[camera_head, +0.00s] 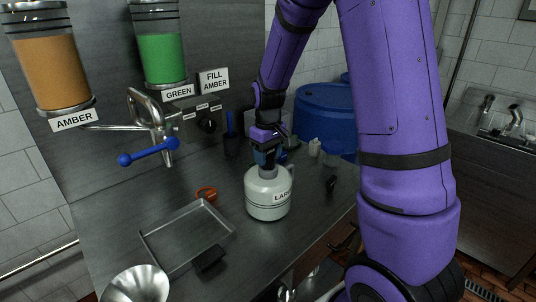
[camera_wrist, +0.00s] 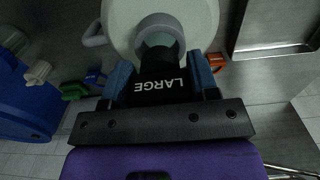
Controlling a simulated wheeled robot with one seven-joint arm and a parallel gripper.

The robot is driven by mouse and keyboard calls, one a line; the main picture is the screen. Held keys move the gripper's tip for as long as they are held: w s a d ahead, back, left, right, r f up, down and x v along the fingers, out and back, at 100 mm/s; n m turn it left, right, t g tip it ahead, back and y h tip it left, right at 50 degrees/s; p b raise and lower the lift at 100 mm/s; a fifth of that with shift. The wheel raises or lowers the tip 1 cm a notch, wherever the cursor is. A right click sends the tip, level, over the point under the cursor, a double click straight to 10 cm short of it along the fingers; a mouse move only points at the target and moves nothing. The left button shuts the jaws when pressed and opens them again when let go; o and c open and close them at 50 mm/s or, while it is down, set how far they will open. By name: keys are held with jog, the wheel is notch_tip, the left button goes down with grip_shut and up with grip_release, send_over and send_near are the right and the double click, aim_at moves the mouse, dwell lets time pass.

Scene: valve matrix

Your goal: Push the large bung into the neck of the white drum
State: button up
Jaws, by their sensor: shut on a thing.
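My gripper (camera_head: 267,160) is directly above the drum, pointing down. In the wrist view its blue fingers (camera_wrist: 160,78) are shut on the black large bung (camera_wrist: 160,88), marked "LARGE". The bung overlaps the near side of the neck in that view. I cannot tell whether its lower end is inside the neck. My gripper mostly hides the bung in the head view.
A blue-handled valve (camera_head: 150,153) juts from the wall panel.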

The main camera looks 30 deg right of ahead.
jog(key=shift+f, duration=1.1)
dwell(0.3)
jog(key=shift+r, duration=0.1)
jog(key=shift+r, duration=3.25)
